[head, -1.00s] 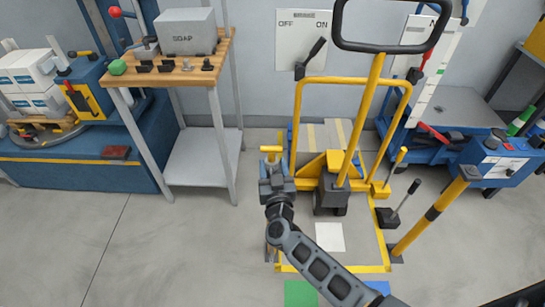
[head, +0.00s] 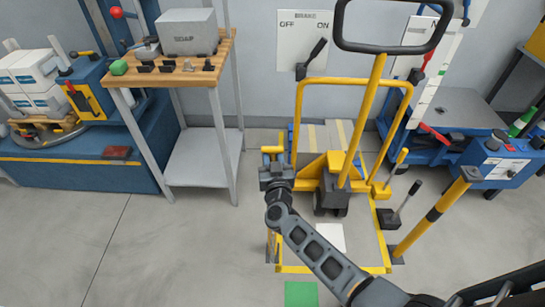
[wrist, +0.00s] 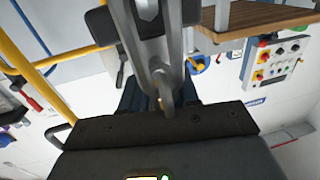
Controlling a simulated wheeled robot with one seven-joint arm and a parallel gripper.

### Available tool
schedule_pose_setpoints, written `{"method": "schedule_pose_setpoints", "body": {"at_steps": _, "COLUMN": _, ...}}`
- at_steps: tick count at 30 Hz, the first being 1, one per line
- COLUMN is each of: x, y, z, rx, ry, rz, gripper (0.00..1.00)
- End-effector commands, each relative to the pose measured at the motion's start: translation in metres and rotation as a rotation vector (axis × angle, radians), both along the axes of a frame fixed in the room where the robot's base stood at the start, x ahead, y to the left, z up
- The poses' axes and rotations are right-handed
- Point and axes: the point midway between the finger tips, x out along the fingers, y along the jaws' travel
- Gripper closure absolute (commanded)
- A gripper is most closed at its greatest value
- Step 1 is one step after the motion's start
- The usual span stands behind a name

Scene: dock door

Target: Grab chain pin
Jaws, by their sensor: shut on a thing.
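My gripper (head: 274,168) is at a yellow upright fitting (head: 272,151) just left of the yellow pallet truck. In the wrist view, a grey metal piece with a rounded loop (wrist: 163,72), which looks like the chain pin, reaches down between the dark fingers of my gripper (wrist: 160,101). My gripper is shut on it. In the head view my gripper hides the pin, so I cannot tell whether it still sits in its holder.
The floor at front left is clear.

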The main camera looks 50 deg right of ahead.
Motion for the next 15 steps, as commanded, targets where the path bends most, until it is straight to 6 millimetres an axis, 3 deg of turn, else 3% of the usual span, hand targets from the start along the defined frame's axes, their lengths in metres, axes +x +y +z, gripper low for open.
{"method": "schedule_pose_setpoints", "body": {"at_steps": 4, "x": -0.0001, "y": 0.0001, "z": -0.0001, "rx": 0.000, "ry": 0.000, "rz": 0.000, "gripper": 1.00}}
{"method": "schedule_pose_setpoints", "body": {"at_steps": 15, "x": 0.0001, "y": 0.0001, "z": 0.0047, "rx": -0.001, "ry": -0.001, "rz": 0.000, "gripper": 1.00}}
